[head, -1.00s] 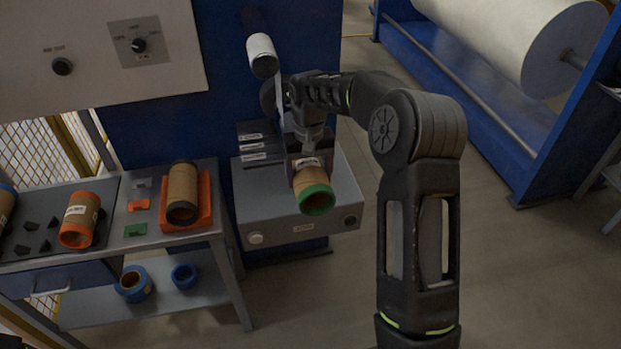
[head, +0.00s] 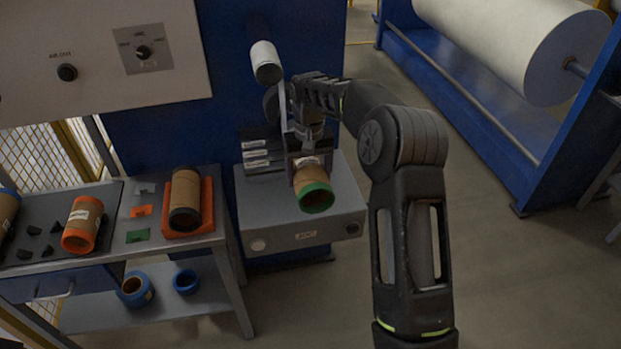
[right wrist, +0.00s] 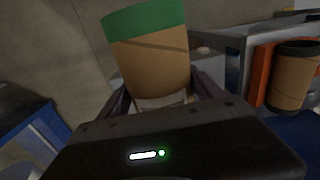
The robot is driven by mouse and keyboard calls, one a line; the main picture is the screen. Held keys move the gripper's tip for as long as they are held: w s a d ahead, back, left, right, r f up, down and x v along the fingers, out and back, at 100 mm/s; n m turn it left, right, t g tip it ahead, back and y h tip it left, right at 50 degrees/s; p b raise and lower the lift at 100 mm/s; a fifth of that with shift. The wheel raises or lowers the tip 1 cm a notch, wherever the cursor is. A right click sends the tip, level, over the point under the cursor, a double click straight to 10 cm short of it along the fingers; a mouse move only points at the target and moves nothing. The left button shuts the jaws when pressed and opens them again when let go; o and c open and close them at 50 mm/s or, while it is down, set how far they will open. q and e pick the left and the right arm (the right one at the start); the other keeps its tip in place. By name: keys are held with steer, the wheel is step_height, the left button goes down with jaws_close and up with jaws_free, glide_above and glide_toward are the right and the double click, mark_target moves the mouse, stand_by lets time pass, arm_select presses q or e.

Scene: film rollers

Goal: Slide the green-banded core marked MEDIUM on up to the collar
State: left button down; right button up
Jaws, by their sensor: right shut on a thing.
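A brown core with a green band (head: 316,196) is held in my right gripper (head: 305,158), above the grey box in the head view. The band is at its near, open end, and a white label shows close to the jaws; its print is too small to read. In the right wrist view the core (right wrist: 152,62) stands between the two fingers (right wrist: 165,95), green end away from the palm. I cannot make out the collar. My left gripper is out of view.
The grey box (head: 280,212) is below the core. A bench at left carries an orange-banded core (head: 82,225), a black-banded core (head: 186,198) in an orange cradle (head: 208,205), and small coloured tags. Blue-banded rings (head: 135,288) lie on its lower shelf. A large white roll (head: 500,40) stands at right.

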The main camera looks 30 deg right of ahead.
steer(key=shift+w+d, duration=0.1)
steer(key=shift+w, duration=0.25)
steer(key=shift+w+d, duration=0.3)
steer(key=shift+w, duration=0.55)
steer(key=shift+w+d, duration=0.3)
steer(key=shift+w, duration=0.5)
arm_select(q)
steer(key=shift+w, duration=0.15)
